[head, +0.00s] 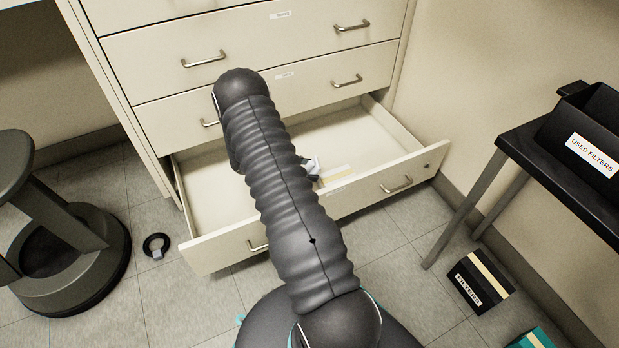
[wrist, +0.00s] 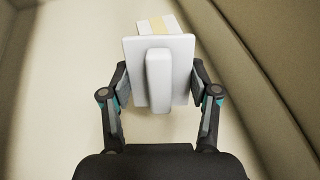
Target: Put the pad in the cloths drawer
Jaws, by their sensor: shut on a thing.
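The pad (wrist: 136,60) is a white square plate with a raised white grip bar across its middle. My gripper (wrist: 159,75) is shut on it, one finger at each side, in the wrist view. The open bottom drawer (head: 348,200) of the cream cabinet lies beneath my arm in the head view. The gripper and pad appear over or inside this drawer; my arm mostly hides them in the head view. I cannot tell whether the pad touches the drawer floor. No drawer label is readable.
A white item with a yellow band (wrist: 160,24) lies in the drawer beyond the pad; it also shows in the head view (head: 338,174). A stool (head: 70,240) and a black ring (head: 156,245) are at left. A used-filters bin (head: 590,125) and a filter box (head: 480,281) are at right.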

